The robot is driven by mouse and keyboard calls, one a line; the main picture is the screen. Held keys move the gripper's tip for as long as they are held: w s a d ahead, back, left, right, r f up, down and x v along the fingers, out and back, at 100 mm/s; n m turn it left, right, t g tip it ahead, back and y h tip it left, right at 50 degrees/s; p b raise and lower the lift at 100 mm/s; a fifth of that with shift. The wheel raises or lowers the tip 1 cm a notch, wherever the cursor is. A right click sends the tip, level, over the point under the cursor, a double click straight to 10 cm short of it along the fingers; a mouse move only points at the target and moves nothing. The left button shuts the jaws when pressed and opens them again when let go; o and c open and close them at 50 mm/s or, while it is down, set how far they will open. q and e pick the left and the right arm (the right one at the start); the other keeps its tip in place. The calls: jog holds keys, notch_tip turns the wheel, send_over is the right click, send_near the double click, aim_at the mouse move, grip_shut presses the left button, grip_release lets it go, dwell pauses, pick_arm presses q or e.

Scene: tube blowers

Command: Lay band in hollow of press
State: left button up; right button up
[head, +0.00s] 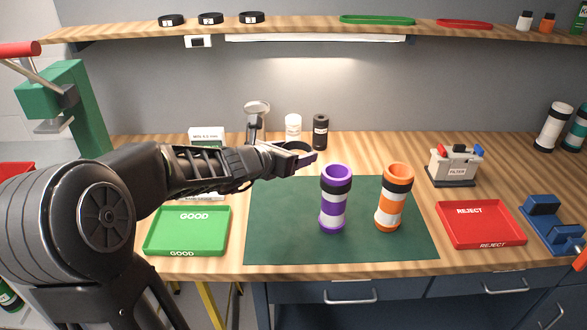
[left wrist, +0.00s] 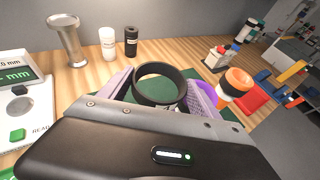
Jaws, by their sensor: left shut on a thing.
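My left gripper (head: 300,158) is shut on a black band (left wrist: 157,103), a thin open ring, and holds it above the back part of the green mat. In the left wrist view the band sits between the two pale purple fingers of the gripper (left wrist: 160,92). In the head view the band (head: 293,144) is partly hidden by the gripper. A green press (head: 85,110) with a red-handled lever stands at the far left, well away from the band. Its hollow cannot be made out. My right gripper is not in view.
A purple-white tube (head: 334,205) and an orange-white tube (head: 391,205) stand on the mat (head: 280,235). A green GOOD tray (head: 187,238) lies left, a red REJECT tray (head: 480,215) right. A metal stand (head: 256,115) and two bottles stand behind. Black bands lie on the shelf (head: 300,30).

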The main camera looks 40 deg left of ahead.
pick_arm(q)
notch_tip(320, 180, up, 5)
jog(key=shift+r+p, duration=0.1)
jog(key=shift+p, duration=0.8)
